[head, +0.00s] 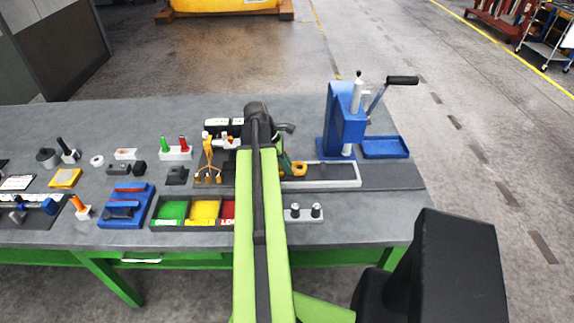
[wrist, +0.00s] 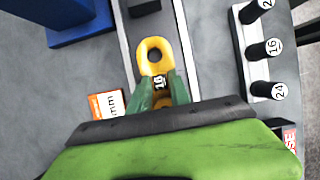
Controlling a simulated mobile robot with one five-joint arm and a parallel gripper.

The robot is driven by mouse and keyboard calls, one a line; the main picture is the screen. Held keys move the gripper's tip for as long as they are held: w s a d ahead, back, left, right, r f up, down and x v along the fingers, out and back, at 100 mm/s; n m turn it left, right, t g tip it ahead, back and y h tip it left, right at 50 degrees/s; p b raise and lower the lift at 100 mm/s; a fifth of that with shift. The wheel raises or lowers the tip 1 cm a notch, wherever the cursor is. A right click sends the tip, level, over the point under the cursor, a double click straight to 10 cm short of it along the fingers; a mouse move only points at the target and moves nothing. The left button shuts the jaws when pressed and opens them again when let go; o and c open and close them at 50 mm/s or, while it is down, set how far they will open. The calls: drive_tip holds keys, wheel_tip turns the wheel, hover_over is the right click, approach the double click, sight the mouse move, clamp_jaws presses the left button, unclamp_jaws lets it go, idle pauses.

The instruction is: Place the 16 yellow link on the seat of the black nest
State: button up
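The yellow link (wrist: 154,53) has a round eye at its far end and a "16" label. In the wrist view my gripper (wrist: 162,88) has its green fingers on both sides of the link's near part, shut on it. The link's eye points ahead over a pale rail. In the head view the yellow link (head: 299,168) shows just right of my arm, left of the blue press. A dark block (wrist: 144,7), perhaps the black nest, sits in the rail at the wrist view's top edge, partly cut off. My arm hides most of my gripper in the head view.
The blue lever press (head: 343,125) stands beyond the pale rail (head: 335,183), with a blue tray (head: 385,147) on its right. A pale block with labelled black pegs (wrist: 265,48) lies right of the rail in the wrist view. Colored bins (head: 205,212) are left of my arm.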

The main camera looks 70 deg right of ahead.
drive_tip(key=shift+o, duration=1.2)
drive_tip(key=shift+a+f, duration=0.35)
drive_tip(key=shift+r+p, duration=0.3)
drive_tip(key=shift+p, duration=0.05)
drive_tip(key=p+v, duration=1.1)
drive_tip(key=v, duration=0.1)
drive_tip(key=shift+d+r+p, duration=0.3)
drive_tip(key=shift+d+p, duration=0.05)
drive_tip(key=shift+p, duration=0.05)
drive_tip(key=shift+w, duration=0.1)
